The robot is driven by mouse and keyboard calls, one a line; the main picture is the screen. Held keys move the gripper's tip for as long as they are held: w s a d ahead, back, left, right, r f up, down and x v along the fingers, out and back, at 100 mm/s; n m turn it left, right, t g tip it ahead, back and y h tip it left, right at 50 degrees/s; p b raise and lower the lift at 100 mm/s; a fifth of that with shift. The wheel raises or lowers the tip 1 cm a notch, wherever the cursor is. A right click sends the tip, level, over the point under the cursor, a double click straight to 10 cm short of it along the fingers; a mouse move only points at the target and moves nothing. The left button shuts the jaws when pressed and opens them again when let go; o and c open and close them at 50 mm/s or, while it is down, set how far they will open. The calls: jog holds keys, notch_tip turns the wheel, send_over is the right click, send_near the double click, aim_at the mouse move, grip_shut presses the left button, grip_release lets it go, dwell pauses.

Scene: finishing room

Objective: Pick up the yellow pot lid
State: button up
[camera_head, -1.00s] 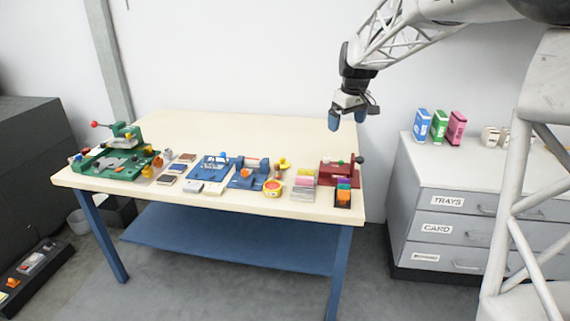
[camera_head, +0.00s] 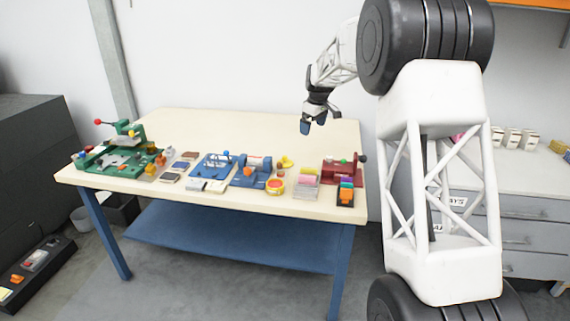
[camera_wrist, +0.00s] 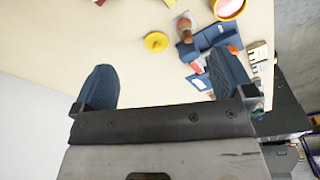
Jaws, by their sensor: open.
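The yellow pot lid (camera_head: 286,162) lies on the cream worktable, behind a round yellow pot with a red top (camera_head: 275,186). In the wrist view the lid (camera_wrist: 157,41) is a small yellow disc with a raised knob, lying on bare table top. The pot (camera_wrist: 230,8) is cut by the upper edge there. My gripper (camera_head: 313,123) is open and empty, in the air above the back right of the table. In the wrist view its two blue fingers (camera_wrist: 161,64) are wide apart, with the lid beyond them and between their lines.
A blue fixture (camera_head: 252,172) stands left of the lid, with a wood-handled tool (camera_wrist: 185,30) near it. A tray of coloured blocks (camera_head: 306,184) and a red fixture (camera_head: 340,172) stand to the right. The table's back half (camera_head: 220,126) is clear.

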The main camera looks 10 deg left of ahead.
aim_at(285, 156)
jog(key=w+a+f+n, duration=0.1)
jog(key=w+a+f, duration=0.2)
jog(key=a+f, duration=0.1)
jog(key=w+a+f+n, duration=0.1)
jog(key=w+a+f, duration=0.2)
jog(key=w+f, duration=0.1)
jog(key=w+a+f+n, duration=0.1)
jog(key=w+a+f, duration=0.2)
jog(key=f, duration=0.3)
jog(key=shift+w+a+f+g, duration=0.15)
jog(key=shift+w+a+f, duration=0.05)
jog(key=shift+a, duration=0.2)
jog(key=shift+w+a+f+g, duration=0.15)
jog(key=shift+a, duration=0.25)
jog(key=shift+a+f, duration=0.15)
jog(key=shift+f, duration=1.15)
jog(key=shift+f, duration=0.1)
jog(key=shift+w+a+f, duration=0.1)
jog(key=shift+a+f, duration=0.05)
jog(key=shift+f, duration=0.65)
jog(key=shift+w+a+f, duration=0.1)
jog(key=shift+a+f, duration=0.05)
jog(key=shift+f, duration=0.7)
jog(key=shift+w+a+f, duration=0.1)
jog(key=shift+a+f, duration=0.05)
jog(key=shift+f, duration=0.65)
jog(key=c, duration=0.9)
